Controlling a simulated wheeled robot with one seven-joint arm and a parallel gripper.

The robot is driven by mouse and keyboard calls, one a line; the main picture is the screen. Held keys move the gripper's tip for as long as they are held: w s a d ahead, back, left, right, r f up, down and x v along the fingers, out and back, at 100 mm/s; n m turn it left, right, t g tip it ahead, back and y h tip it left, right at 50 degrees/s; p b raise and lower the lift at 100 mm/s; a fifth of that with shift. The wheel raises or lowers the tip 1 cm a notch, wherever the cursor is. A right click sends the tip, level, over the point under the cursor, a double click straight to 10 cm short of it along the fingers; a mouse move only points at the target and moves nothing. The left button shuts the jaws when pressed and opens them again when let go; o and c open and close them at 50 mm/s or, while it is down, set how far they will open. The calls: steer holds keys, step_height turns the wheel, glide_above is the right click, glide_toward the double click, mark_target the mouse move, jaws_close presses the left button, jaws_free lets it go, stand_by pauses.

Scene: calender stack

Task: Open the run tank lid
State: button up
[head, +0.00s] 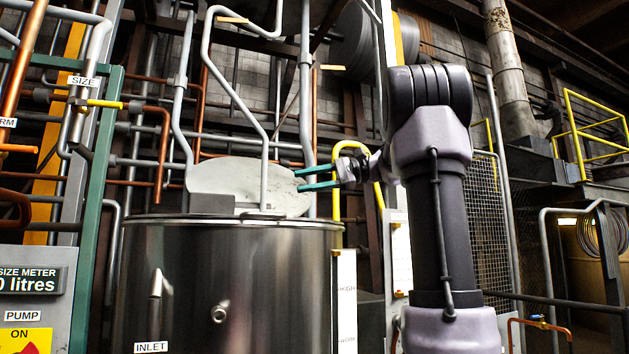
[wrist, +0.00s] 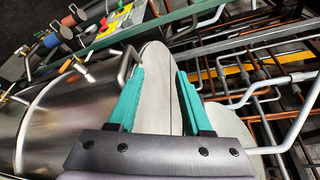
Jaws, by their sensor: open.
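The run tank (head: 235,285) is a shiny steel drum in the lower left of the head view, with an INLET label on its front. Its grey lid (head: 235,178) stands raised and tilted above the rear of the rim. My gripper (head: 299,180) is at the lid's right edge, its two teal fingers apart. In the wrist view, the lid (wrist: 157,95) shows edge-on between the open fingers of my gripper (wrist: 160,72). I cannot tell whether either finger touches it. The tank wall (wrist: 60,110) fills the left of that view.
Pipes (head: 240,90) run close behind and above the lid. A green frame post (head: 95,210) and a meter panel (head: 28,285) stand left of the tank. A yellow bent rail (head: 352,146) is behind my gripper. A level gauge strip (head: 346,300) is beside the tank's right side.

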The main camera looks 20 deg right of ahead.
steer(key=shift+v, duration=1)
